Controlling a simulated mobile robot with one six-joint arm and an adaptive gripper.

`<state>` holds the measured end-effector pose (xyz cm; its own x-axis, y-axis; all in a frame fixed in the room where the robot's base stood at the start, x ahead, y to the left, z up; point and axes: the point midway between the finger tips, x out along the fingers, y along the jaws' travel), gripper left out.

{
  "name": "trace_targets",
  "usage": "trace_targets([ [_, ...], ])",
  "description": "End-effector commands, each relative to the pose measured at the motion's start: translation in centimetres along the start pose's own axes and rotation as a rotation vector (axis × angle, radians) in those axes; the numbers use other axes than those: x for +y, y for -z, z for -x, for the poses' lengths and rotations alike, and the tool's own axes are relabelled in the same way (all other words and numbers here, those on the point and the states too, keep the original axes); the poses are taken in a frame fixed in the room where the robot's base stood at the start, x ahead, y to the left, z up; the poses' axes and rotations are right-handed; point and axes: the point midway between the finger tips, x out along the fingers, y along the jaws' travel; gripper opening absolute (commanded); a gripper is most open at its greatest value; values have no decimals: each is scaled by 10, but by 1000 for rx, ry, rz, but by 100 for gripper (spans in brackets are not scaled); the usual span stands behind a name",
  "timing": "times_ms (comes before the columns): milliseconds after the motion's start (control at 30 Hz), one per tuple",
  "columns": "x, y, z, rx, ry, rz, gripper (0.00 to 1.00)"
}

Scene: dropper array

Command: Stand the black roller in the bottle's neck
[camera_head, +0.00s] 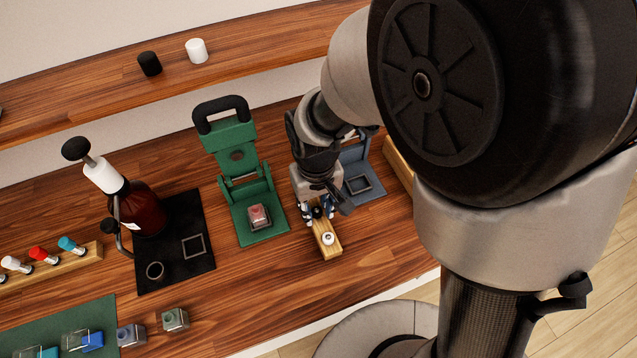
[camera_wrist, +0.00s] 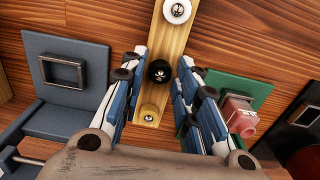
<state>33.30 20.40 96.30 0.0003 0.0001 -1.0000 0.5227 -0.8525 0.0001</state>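My gripper (camera_wrist: 163,66) is open above the rack, with one finger on each side of the black roller and gaps between. In the head view my gripper (camera_head: 318,207) points down over the rack (camera_head: 331,250) and partly hides the black roller. A small pinkish square glass bottle (camera_head: 259,217) stands on the green press to the left; it also shows in the wrist view (camera_wrist: 240,117). Its neck opening is too small to make out.
The green press (camera_head: 245,234) with a tall handle stands left of my gripper, and a blue-grey press (camera_head: 358,185) close at right. Small bottles stand near the front edge. Black and white caps sit on the shelf.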

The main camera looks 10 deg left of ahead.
Motion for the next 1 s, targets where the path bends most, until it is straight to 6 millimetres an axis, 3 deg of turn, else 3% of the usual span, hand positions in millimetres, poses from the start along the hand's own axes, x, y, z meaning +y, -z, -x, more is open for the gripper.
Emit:
trace_targets([
  [400, 0, 0, 0, 0, 0, 0, 0],
  [633, 0, 0, 5, 0, 0, 0, 0],
  [1000, 0, 0, 35, 0, 0, 0, 0],
])
